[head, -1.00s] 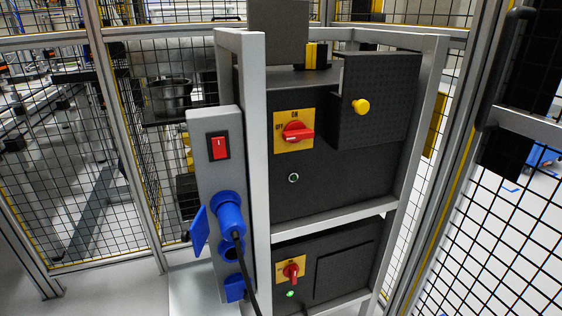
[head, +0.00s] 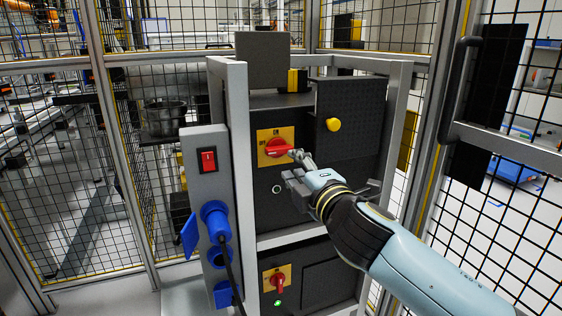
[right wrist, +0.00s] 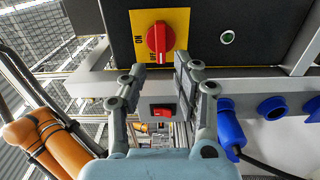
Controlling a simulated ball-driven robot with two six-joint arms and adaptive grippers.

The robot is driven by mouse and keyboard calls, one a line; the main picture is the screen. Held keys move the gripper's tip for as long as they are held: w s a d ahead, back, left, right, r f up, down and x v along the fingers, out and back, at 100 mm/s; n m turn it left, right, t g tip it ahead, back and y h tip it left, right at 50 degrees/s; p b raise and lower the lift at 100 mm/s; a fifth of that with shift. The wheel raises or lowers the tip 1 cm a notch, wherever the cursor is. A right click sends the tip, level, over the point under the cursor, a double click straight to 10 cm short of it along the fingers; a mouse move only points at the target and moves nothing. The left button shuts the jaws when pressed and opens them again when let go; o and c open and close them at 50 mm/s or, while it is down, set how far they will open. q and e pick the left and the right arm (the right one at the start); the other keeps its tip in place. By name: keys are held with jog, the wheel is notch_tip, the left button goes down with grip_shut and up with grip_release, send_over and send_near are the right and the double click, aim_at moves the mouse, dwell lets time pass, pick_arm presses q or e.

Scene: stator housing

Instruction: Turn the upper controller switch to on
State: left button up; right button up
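The upper controller switch (head: 278,147) is a red knob on a yellow plate, on the upper dark cabinet (head: 345,165). Its handle lies sideways in the head view. In the right wrist view the knob (right wrist: 161,42) sits beyond the fingertips, its end by the OFF label; ON is at the plate's left. My right gripper (head: 294,166) is just in front of the switch, to its lower right in the head view. In the right wrist view the gripper (right wrist: 159,68) is open and empty, fingers spread below the knob. Contact with it cannot be told. My left gripper is not in view.
A lower controller switch (head: 278,282) sits beneath, with a lit green light. A power panel with a red rocker switch (head: 207,159) and blue sockets with a plugged cable stands at left. Frame posts (head: 237,170) flank the cabinet.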

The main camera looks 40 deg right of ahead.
aim_at(281, 152)
jog(key=shift+x, duration=2.35)
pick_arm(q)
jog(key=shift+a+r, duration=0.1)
pick_arm(e)
jog(key=shift+x, duration=1.25)
jog(key=shift+w, duration=0.1)
jog(key=shift+c, duration=0.2)
